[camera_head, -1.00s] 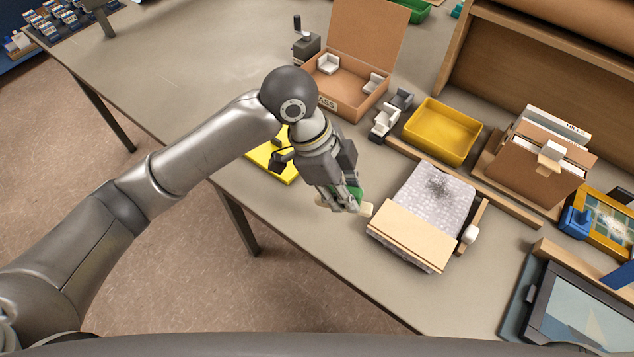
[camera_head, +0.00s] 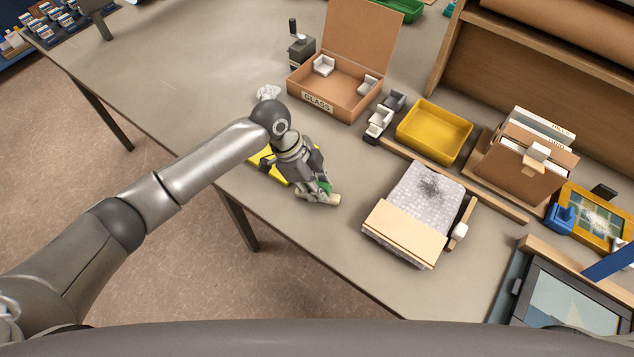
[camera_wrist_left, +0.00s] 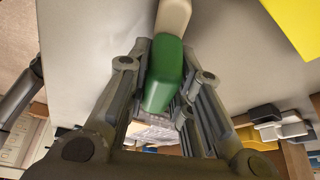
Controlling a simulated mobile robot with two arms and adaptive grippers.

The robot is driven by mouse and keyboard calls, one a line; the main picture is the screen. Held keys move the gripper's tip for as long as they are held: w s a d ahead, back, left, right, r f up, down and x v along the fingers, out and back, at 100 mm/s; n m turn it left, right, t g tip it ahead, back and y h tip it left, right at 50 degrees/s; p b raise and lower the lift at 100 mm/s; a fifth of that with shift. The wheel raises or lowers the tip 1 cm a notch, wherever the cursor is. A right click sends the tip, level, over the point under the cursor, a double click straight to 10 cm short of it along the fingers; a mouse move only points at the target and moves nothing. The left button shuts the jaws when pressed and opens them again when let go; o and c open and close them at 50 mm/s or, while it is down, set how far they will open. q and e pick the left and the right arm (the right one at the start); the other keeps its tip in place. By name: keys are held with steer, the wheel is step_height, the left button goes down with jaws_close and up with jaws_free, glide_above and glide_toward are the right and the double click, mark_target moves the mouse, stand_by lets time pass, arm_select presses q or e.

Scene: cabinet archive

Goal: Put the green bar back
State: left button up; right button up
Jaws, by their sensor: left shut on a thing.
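The green bar (camera_wrist_left: 164,72) is between the fingers of my left gripper (camera_wrist_left: 166,88) in the left wrist view, and the gripper is shut on it. A cream-coloured piece (camera_wrist_left: 173,16) extends from the bar's far end. In the head view my left gripper (camera_head: 318,188) is low over the table, beside a yellow pad (camera_head: 268,164) that my arm partly covers. A little of the green bar (camera_head: 325,187) shows there at the fingertips, with the cream part (camera_head: 318,198) beside it. I cannot tell whether the bar touches the table. My right gripper is not in view.
A bubble-wrapped package (camera_head: 425,198) with a tan board (camera_head: 404,234) lies right of the gripper. An open cardboard box (camera_head: 336,98) labelled GLASS, a yellow tray (camera_head: 434,131) and a file holder (camera_head: 525,158) stand behind. The table's front edge is close; its left part is clear.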

arm_select(q)
steer(key=shift+d, duration=0.1)
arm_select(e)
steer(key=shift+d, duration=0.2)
arm_select(q)
steer(key=shift+f, duration=0.1)
steer(key=o, duration=0.9)
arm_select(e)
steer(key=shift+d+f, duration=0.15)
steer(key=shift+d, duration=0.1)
arm_select(q)
steer(key=shift+r, duration=0.2)
steer(key=shift+w+r, duration=0.1)
steer(key=shift+r, duration=0.15)
steer(key=b+v, duration=0.2)
steer(key=v, duration=0.9)
steer(key=shift+a+r, duration=0.15)
steer(key=shift+a, duration=0.15)
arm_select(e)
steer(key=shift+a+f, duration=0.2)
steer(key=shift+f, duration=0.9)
